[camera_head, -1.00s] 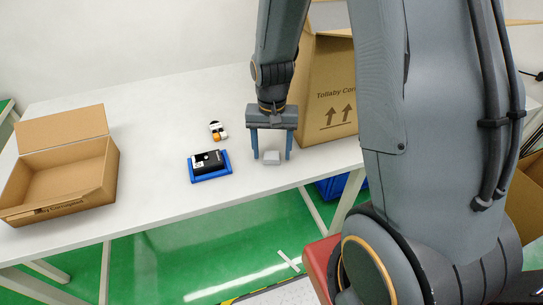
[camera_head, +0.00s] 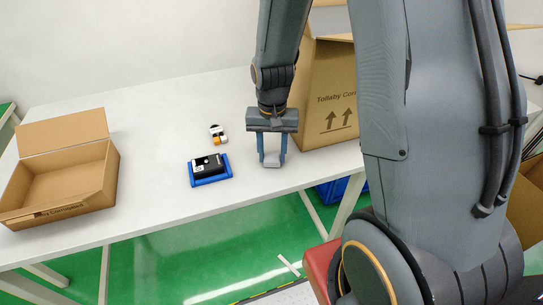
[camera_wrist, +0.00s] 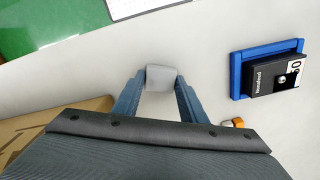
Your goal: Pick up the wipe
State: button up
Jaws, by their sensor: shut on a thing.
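The wipe (camera_head: 271,161) is a small light-grey block on the white table near its front edge. My gripper (camera_head: 272,159) points down at it, with one blue finger on each side. In the wrist view the wipe (camera_wrist: 161,78) sits between the two fingertips (camera_wrist: 160,84), and both fingers touch its sides. The gripper is shut on it. Whether the wipe still rests on the table or is slightly raised cannot be told.
A black box in a blue tray (camera_head: 227,180) lies left of my gripper, with a small white-and-orange item (camera_head: 217,134) behind it. An open cardboard box (camera_head: 62,177) stands at far left. A tall carton (camera_head: 330,95) stands close behind right.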

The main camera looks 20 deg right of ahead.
aim_at(272, 157)
notch_tip(272, 157, up, 10)
jog(key=b, duration=0.1)
jog(key=shift+f, duration=0.25)
